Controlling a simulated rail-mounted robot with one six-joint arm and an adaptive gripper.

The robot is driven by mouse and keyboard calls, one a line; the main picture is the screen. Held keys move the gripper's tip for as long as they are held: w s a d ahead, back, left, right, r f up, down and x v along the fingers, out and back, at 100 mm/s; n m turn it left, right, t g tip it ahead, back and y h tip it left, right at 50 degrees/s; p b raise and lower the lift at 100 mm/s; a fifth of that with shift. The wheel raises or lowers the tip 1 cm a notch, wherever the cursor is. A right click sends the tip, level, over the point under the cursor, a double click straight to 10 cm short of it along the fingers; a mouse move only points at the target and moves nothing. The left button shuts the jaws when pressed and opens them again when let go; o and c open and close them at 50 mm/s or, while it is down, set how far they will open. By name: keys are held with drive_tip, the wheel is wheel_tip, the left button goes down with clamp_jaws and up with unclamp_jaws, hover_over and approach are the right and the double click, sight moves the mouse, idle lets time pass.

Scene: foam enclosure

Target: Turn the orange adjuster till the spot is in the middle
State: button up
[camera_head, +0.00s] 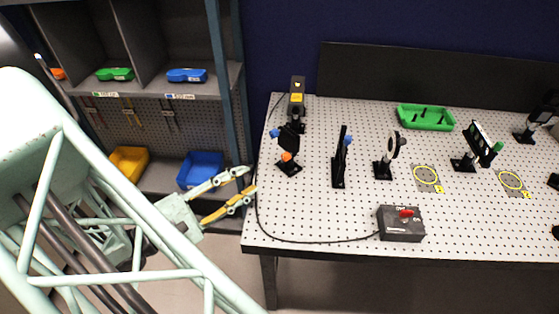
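The orange adjuster (287,156) is a small knob low on a black optic mount (289,141) near the left end of the perforated table. A blue knob (275,132) sits higher on the same mount. My gripper (250,179) is off the table's left edge, left of the mount and apart from it. Its two fingers are spread, with nothing between them. No light spot can be made out; a dark screen-like plate (480,140) with pale marks and a green knob stands at the right.
The white perforated table (320,222) also bears a laser-like box (297,97), a black plate mount (339,160), a round lens mount (388,155), a green tray (425,117) and a control box with a red switch (401,223). A cable runs along the left edge. Shelves with bins (200,170) stand left.

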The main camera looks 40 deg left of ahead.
sight(283, 159)
drive_tip(key=shift+b+x, duration=0.35)
drive_tip(key=shift+x, duration=6.05)
drive_tip(key=shift+c, duration=0.3)
drive_tip(key=shift+f, duration=0.1)
drive_tip(key=c, duration=0.8)
